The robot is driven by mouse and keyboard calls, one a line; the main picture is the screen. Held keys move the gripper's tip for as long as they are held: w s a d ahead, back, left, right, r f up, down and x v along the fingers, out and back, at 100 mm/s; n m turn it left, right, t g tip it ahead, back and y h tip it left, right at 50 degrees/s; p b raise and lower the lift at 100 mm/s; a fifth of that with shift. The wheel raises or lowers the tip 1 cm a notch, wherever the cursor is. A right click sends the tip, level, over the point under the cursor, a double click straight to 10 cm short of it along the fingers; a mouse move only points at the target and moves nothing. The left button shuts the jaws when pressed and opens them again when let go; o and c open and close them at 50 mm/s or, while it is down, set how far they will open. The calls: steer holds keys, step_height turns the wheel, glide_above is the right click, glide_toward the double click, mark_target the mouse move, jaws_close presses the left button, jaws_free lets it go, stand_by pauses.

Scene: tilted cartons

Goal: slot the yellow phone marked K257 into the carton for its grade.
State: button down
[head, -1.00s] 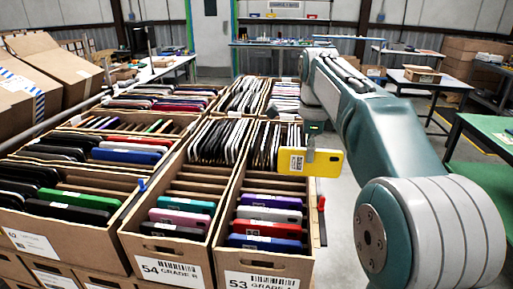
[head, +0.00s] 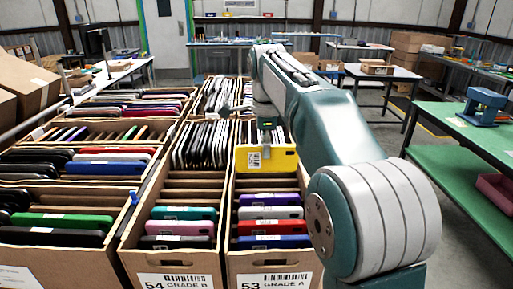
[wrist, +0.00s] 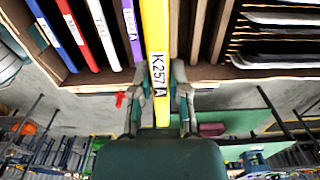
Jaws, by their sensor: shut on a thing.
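The carton marked 54 (head: 135,262) stands directly left, with several phones and bare dividers. Other filled cartons (head: 60,235) are further left. Bare dividers (head: 262,184) lie in carton 53 near the held phone. A green table (head: 460,165) stands at the right.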

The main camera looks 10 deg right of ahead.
mark_target(270, 170)
steer(key=shift+d+f, duration=0.15)
steer(key=shift+d, duration=0.35)
steer(key=shift+d+f, duration=0.3)
steer(key=shift+f, duration=0.15)
steer(key=shift+a+f, duration=0.35)
steer(key=shift+f, duration=0.3)
steer(key=shift+a+f, duration=0.35)
steer(key=shift+f, duration=0.25)
steer(key=shift+d+f, duration=0.25)
steer(key=shift+f, duration=0.25)
steer(key=shift+d+f, duration=0.25)
steer(key=shift+f, duration=0.25)
steer(key=shift+a+f, duration=0.2)
steer(key=shift+f, duration=0.45)
steer(key=shift+a+f, duration=0.15)
steer(key=shift+f, duration=0.45)
steer(key=shift+d+f, duration=0.2)
steer(key=shift+f, duration=1.25)
steer(key=shift+f, duration=0.25)
